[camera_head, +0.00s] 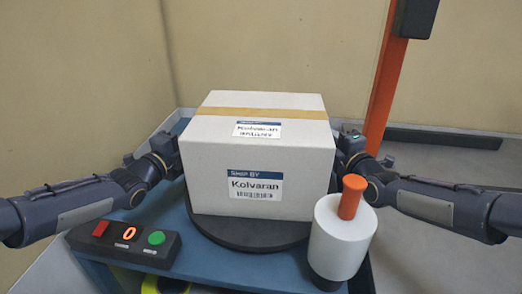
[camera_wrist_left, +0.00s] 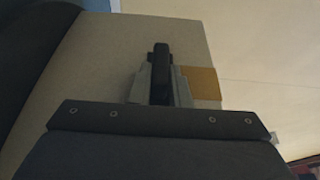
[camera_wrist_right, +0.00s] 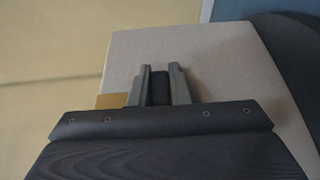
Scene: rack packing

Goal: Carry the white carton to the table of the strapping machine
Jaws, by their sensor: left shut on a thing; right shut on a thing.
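The white carton (camera_head: 250,150) sits on or just above a round black turntable (camera_head: 245,240) on a blue table (camera_head: 205,262); I cannot tell if it touches. Brown tape runs across its top, and "Kolvaran" labels are on its top and front. My left gripper (camera_head: 174,152) is at its left side and my right gripper (camera_head: 343,156) at its right side, both shut on it. The carton's side fills much of the left wrist view (camera_wrist_left: 100,60) and the right wrist view (camera_wrist_right: 210,60). I cannot make out a strapping machine.
A control box with a red and a green button (camera_head: 125,244) stands at the table's front left. A white roll with an orange handle (camera_head: 342,238) stands close at the carton's front right. An orange post (camera_head: 385,95) rises behind my right arm. Plain walls stand behind.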

